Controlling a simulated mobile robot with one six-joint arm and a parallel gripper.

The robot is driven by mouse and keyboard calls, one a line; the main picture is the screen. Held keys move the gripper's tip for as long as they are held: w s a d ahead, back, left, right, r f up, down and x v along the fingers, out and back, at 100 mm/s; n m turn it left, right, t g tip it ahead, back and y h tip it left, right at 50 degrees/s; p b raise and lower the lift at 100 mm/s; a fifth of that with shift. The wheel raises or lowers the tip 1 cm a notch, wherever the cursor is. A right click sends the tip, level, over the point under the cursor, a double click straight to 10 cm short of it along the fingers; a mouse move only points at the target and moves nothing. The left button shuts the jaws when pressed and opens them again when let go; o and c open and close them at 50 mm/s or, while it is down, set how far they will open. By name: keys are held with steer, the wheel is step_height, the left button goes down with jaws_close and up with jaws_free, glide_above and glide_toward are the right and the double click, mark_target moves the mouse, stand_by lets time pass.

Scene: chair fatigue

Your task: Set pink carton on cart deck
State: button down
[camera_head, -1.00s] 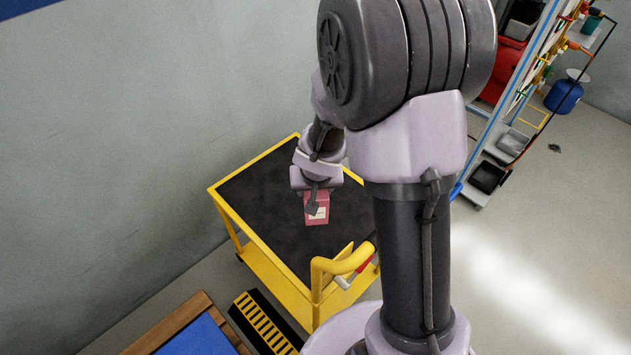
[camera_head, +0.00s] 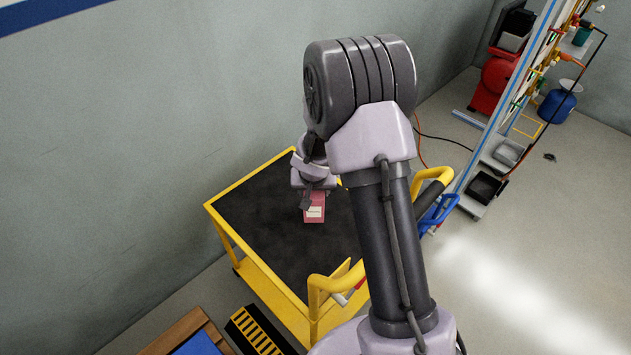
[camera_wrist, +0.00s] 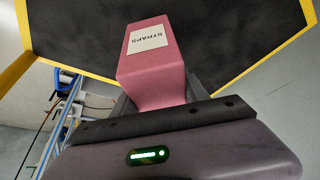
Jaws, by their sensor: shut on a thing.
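The pink carton (camera_head: 314,209) is held in my gripper (camera_head: 310,194) over the black deck of the yellow cart (camera_head: 262,217). In the wrist view the carton (camera_wrist: 150,68) has a white label reading STRAPS and sits between the jaws of my gripper (camera_wrist: 150,98), which are shut on it. The cart's black deck (camera_wrist: 225,30) with its yellow rim lies beyond the carton. I cannot tell whether the carton's underside touches the deck. My arm hides the right part of the deck in the head view.
The deck around the carton is bare. A yellow push handle (camera_head: 335,283) rises at the cart's near end. A grey wall (camera_head: 130,130) stands behind the cart. A wooden-edged blue surface (camera_head: 195,340) and a black-and-yellow grate (camera_head: 253,332) lie at the lower left. A blue-framed rack (camera_head: 510,110) stands at right.

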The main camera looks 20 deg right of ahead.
steer(key=w+d+f, duration=0.1)
steer(key=w, duration=0.1)
steer(key=w+d+f, duration=0.1)
steer(key=w+f, duration=0.1)
steer(key=w+d+f, duration=0.1)
steer(key=w, duration=0.1)
steer(key=shift+w+d+f+b, duration=0.3)
steer(key=shift+w+d+f, duration=0.05)
steer(key=shift+r, duration=0.25)
steer(key=shift+f, duration=0.15)
steer(key=c, duration=0.6)
jaws_free()
